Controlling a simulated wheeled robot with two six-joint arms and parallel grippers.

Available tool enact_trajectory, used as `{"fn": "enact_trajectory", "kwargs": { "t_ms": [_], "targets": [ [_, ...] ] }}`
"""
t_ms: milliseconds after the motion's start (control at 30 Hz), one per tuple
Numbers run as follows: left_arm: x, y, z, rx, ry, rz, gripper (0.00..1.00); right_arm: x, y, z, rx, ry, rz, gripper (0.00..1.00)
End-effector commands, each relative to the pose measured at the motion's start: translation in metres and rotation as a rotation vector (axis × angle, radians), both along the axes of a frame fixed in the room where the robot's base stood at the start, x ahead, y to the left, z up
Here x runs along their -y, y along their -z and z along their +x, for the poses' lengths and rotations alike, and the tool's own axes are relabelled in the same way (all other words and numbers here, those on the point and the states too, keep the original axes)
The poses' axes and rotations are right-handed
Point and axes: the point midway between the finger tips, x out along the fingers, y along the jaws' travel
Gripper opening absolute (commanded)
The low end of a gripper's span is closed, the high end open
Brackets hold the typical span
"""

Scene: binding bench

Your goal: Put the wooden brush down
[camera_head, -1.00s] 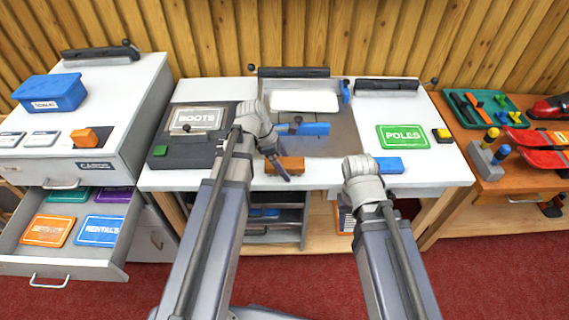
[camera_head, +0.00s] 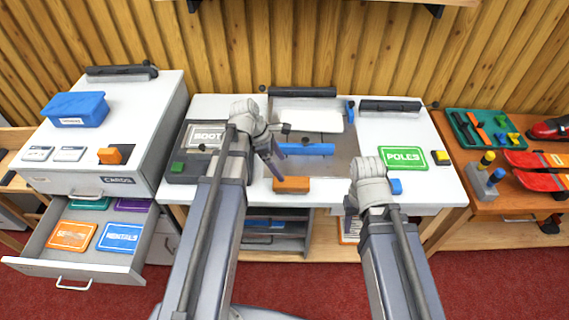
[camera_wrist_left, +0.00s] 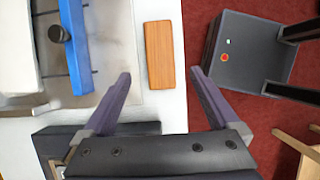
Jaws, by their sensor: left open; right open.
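The wooden brush (camera_head: 291,185) is an orange-brown block lying flat near the front edge of the white bench (camera_head: 455,190). It also shows in the left wrist view (camera_wrist_left: 159,55), between and beyond the fingertips. My left gripper (camera_head: 275,163) is open and empty, just behind and left of the brush in the head view. In the left wrist view its two purple fingers (camera_wrist_left: 160,73) stand apart with a gap to the brush on both sides. My right gripper (camera_head: 350,207) is low at the bench's front edge, right of the brush, its fingers partly hidden by its own arm.
A blue bar (camera_head: 305,149) lies on the grey middle area behind the brush. The dark BOOT unit (camera_head: 190,170) stands left, and the green POLES card (camera_head: 402,158) lies right. A small blue block (camera_head: 395,186) sits near the front edge. An open drawer (camera_head: 75,268) juts out at left.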

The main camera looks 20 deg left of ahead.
Motion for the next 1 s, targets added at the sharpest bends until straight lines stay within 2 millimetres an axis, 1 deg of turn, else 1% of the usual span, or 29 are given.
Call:
{"fn": "enact_trajectory", "kwargs": {
  "t_ms": [33, 100, 300, 367, 433, 467, 567, 600, 667, 700, 767, 800, 900, 1000],
  "targets": [
    [-0.003, -0.011, -0.001, 0.000, -0.001, 0.000, 0.95, 0.000, -0.011, 0.000, 0.000, 0.000, 0.000, 0.50],
    [-0.004, -0.015, -0.001, 0.000, 0.000, 0.000, 0.95, 0.000, -0.015, 0.000, 0.000, 0.000, 0.000, 0.50],
    [-0.005, -0.015, -0.002, 0.001, 0.007, 0.001, 0.95, 0.000, -0.015, 0.000, 0.000, 0.000, 0.000, 0.50],
    [-0.001, -0.014, -0.005, 0.007, 0.042, 0.012, 0.95, 0.000, -0.015, 0.000, 0.000, 0.000, 0.000, 0.50],
    [0.012, -0.012, -0.012, 0.025, 0.145, 0.041, 0.95, 0.000, -0.015, 0.000, 0.000, 0.000, 0.000, 0.50],
    [0.019, -0.011, -0.016, 0.038, 0.213, 0.060, 0.95, 0.000, -0.015, 0.000, 0.000, 0.000, 0.000, 0.50],
    [0.050, -0.006, -0.036, 0.088, 0.526, 0.138, 0.95, 0.000, -0.015, 0.000, 0.000, 0.000, 0.000, 0.50],
    [0.063, -0.004, -0.046, 0.110, 0.676, 0.173, 0.95, 0.000, -0.015, 0.000, 0.000, 0.000, 0.000, 0.50],
    [0.080, -0.002, -0.060, 0.141, 0.906, 0.221, 0.95, 0.000, -0.015, 0.000, 0.000, 0.000, 0.000, 0.50],
    [0.090, -0.001, -0.070, 0.159, 1.058, 0.249, 0.95, 0.000, -0.015, 0.000, 0.000, 0.000, 0.000, 0.50],
    [0.104, 0.001, -0.083, 0.180, 1.277, 0.284, 0.95, 0.000, -0.015, 0.000, 0.000, 0.000, 0.000, 0.50],
    [0.111, 0.001, -0.092, 0.191, 1.414, 0.303, 0.95, 0.000, -0.015, 0.000, 0.000, 0.000, 0.000, 0.50],
    [0.126, 0.002, -0.110, 0.210, 1.717, 0.339, 0.95, 0.000, -0.015, 0.000, 0.000, 0.000, 0.000, 0.50],
    [0.135, 0.001, -0.122, 0.218, 1.942, 0.360, 0.95, 0.000, -0.015, 0.000, 0.000, 0.000, 0.000, 0.50]
  ]
}}
